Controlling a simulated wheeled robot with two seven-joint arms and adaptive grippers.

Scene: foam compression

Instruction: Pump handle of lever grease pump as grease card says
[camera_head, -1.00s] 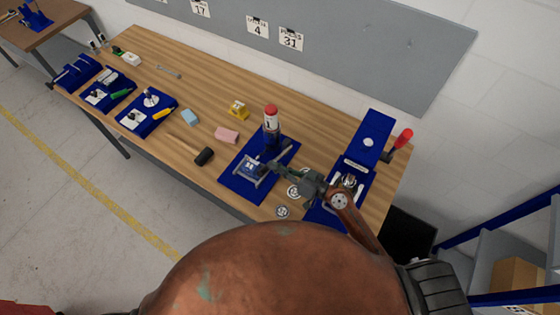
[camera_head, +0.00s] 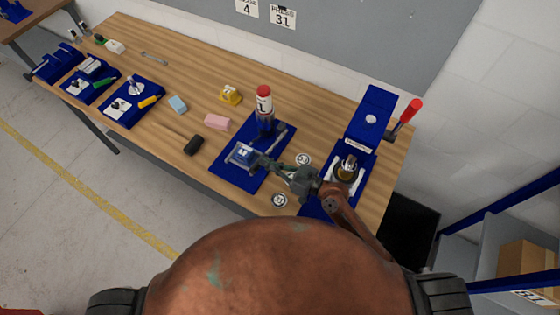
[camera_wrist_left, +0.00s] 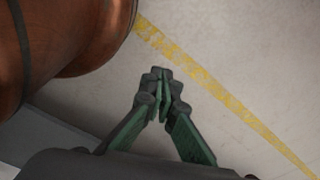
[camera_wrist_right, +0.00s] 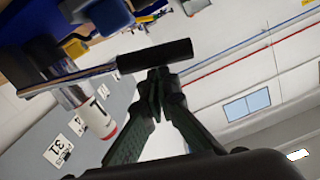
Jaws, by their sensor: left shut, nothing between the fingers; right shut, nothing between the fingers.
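The lever grease pump (camera_head: 265,122) stands on a blue mat (camera_head: 228,175), with a white, red-capped cartridge upright on top. In the right wrist view, its silver lever (camera_wrist_right: 65,80) ends in a black handle (camera_wrist_right: 155,54). My right gripper (camera_head: 263,161) is shut and empty. Its fingertips (camera_wrist_right: 157,76) appear right beside the handle in the right wrist view; whether they touch cannot be told. A card with a 4 (camera_head: 247,7) hangs on the grey board; its small heading is unreadable. My left gripper (camera_wrist_left: 162,78) is shut and empty over the floor.
A blue press (camera_head: 371,118) with a red-knobbed lever stands right of the pump. A blue block in a metal frame (camera_head: 243,155) sits on the pump's mat. A hammer (camera_head: 193,145), a pink block (camera_head: 217,122) and a yellow item (camera_head: 230,95) lie left.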

